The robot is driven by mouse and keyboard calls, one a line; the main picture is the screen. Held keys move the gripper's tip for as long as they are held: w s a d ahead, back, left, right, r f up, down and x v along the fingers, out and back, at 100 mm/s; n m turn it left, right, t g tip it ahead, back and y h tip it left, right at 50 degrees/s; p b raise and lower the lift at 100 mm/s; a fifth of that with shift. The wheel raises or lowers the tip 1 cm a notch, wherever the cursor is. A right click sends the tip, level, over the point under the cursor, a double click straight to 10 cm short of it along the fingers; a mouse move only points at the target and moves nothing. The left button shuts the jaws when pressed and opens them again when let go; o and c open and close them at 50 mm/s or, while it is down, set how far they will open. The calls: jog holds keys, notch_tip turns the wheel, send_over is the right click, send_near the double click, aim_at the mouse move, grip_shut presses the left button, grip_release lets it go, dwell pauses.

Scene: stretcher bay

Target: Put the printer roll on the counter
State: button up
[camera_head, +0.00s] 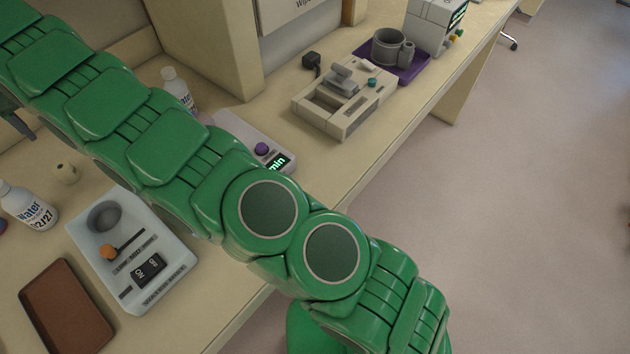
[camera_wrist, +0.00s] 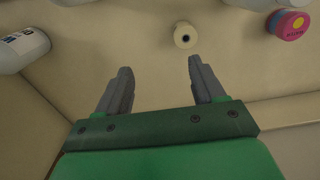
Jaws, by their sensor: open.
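A small cream roll (camera_wrist: 185,37) with a dark core hole, which looks like the printer roll, is on a beige surface in the wrist view. My gripper (camera_wrist: 160,78) is open and empty. The roll is beyond its fingertips, a little nearer the right finger and not touching either. In the head view, a small cream cylinder (camera_head: 67,173) that looks like the same roll is on the beige counter (camera_head: 235,308), near the water bottle.
A beige device (camera_head: 345,105) and a purple tray (camera_head: 412,70) with a grey cup stand farther along.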

jog(key=w+d+r+m, duration=0.1)
jog(key=w+d+r, duration=0.15)
jog(key=d, duration=0.75)
jog(key=w+d+r+m, duration=0.15)
jog(key=d+r, duration=0.25)
jog(key=d, duration=0.6)
jog(key=w+d+r+m, duration=0.1)
jog(key=w+d+r, duration=0.2)
jog(key=d, duration=0.7)
jog(key=s+d+m+g, duration=0.1)
jog(key=s+d, duration=0.3)
jog(key=d, duration=0.6)
jog(key=s+d+m, duration=0.1)
jog(key=s+d, duration=0.3)
jog(key=d, duration=0.5)
jog(key=s+d+f+m, duration=0.1)
jog(key=s+d+f, duration=0.3)
jog(key=s+d, duration=0.5)
jog(key=s+d+f+m, duration=0.2)
jog(key=s+d, duration=0.7)
jog(key=s, duration=0.8)
jog(key=shift+s+f+g, duration=0.15)
jog(key=shift+f+g, duration=0.25)
jog(key=shift+f, duration=0.5)
jog(key=shift+o, duration=0.4)
